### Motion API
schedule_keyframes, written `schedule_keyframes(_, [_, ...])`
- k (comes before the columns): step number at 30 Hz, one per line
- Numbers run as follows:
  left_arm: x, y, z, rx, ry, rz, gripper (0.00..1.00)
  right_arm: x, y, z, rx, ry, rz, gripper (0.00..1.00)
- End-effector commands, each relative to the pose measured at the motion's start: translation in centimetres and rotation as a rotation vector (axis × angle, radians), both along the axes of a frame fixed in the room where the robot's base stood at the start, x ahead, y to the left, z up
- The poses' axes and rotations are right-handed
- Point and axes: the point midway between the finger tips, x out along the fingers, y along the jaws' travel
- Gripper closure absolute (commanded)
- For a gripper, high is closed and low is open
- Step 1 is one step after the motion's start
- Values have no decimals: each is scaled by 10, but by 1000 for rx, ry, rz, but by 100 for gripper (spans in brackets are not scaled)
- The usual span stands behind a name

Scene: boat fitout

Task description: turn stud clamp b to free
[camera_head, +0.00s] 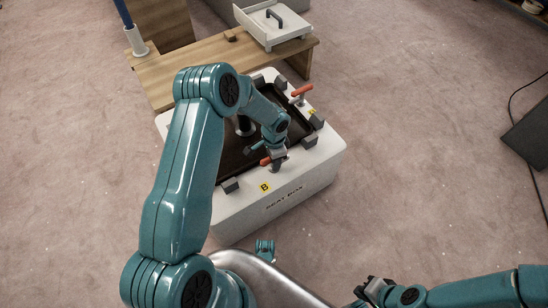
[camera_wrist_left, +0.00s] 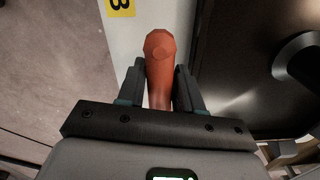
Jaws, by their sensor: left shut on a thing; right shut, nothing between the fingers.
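Stud clamp b has an orange handle (camera_head: 265,161), on the near rim of the white seat box (camera_head: 290,212), just behind the yellow B label (camera_head: 265,187). My left gripper (camera_head: 270,153) is at this clamp. In the left wrist view, the orange handle (camera_wrist_left: 160,52) lies between the fingers of my left gripper (camera_wrist_left: 160,85), which is shut on it. The handle's far end sticks out past the fingertips. The clamp's base is mostly hidden by the gripper. My right gripper (camera_head: 368,290) is shut and empty, low at the right, away from the box.
A second clamp with an orange handle (camera_head: 301,90) stands on the box's right rim. Grey blocks (camera_head: 309,141) line the rim around a dark recessed panel (camera_head: 232,162). A wooden bench (camera_head: 190,68) with a white tray (camera_head: 272,28) stands behind.

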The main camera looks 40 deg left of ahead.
Motion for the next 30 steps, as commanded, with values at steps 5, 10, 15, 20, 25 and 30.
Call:
schedule_keyframes(5, [0, 1, 1, 2, -1, -108, 92, 0, 0, 2, 0, 1, 1, 100])
schedule_keyframes(10, [0, 1, 0, 2, 0, -173, 90, -1, 1, 2, 0, 1, 3, 100])
schedule_keyframes(15, [0, 1, 0, 2, 0, -207, 88, -1, 1, 2, 0, 1, 3, 100])
schedule_keyframes(20, [0, 1, 0, 2, 0, -218, 88, -1, 1, 2, 0, 1, 3, 100])
schedule_keyframes(25, [0, 1, 0, 2, 1, -219, 88, -1, 1, 2, 0, 1, 3, 100])
schedule_keyframes(30, [0, 1, 0, 2, 1, -219, 48, -1, 1, 2, 0, 1, 3, 100])
